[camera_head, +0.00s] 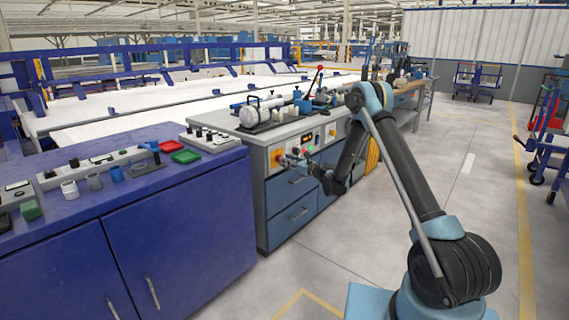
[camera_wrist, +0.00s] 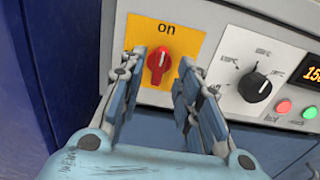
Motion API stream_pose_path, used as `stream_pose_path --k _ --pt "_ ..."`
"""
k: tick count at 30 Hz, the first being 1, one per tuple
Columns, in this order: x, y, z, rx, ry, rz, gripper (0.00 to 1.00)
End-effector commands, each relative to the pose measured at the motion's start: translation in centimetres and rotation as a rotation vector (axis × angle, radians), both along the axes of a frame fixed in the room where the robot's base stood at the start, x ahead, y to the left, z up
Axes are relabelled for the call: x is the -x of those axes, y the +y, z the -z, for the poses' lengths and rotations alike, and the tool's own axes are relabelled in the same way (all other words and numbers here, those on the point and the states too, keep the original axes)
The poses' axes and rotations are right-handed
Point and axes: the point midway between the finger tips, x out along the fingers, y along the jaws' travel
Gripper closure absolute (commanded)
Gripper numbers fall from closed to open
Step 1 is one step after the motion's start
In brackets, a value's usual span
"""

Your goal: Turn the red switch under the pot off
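In the wrist view, the red switch (camera_wrist: 158,62) is a knob on a yellow plate (camera_wrist: 184,32) marked "on". The plate is on a light panel on the front of a workbench. The knob's grip stands close to upright in the picture. My gripper (camera_wrist: 158,78) is open, with one finger on each side of the knob. I cannot tell whether either finger touches it. In the head view, my gripper (camera_head: 290,160) is small at the panel, near the yellow plate (camera_head: 277,157). No pot can be made out in either view.
Right of the plate are a black knob (camera_wrist: 255,87), a red button (camera_wrist: 283,106), a green button (camera_wrist: 309,113) and a lit display (camera_wrist: 313,73). A blue cabinet (camera_head: 190,220) stands left of the workbench. Open floor (camera_head: 300,285) lies in front.

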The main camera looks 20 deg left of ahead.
Motion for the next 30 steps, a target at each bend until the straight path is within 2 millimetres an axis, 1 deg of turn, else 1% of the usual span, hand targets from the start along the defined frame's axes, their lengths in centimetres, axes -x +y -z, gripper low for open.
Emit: stream_pose_path --k 1,6,17,18,21,30 --pt "-0.2 0.6 0.0 0.000 0.000 -0.001 0.69" --pt "-0.8 1.8 0.0 0.000 0.000 0.001 0.69" --pt "-0.9 2.1 0.0 0.000 0.000 0.001 0.69" --pt "-0.9 2.1 0.0 0.000 0.000 0.001 0.78" --pt "-0.9 2.1 0.0 0.000 0.000 0.001 1.00" --pt "-0.9 2.0 0.0 0.002 -0.006 0.002 1.00"
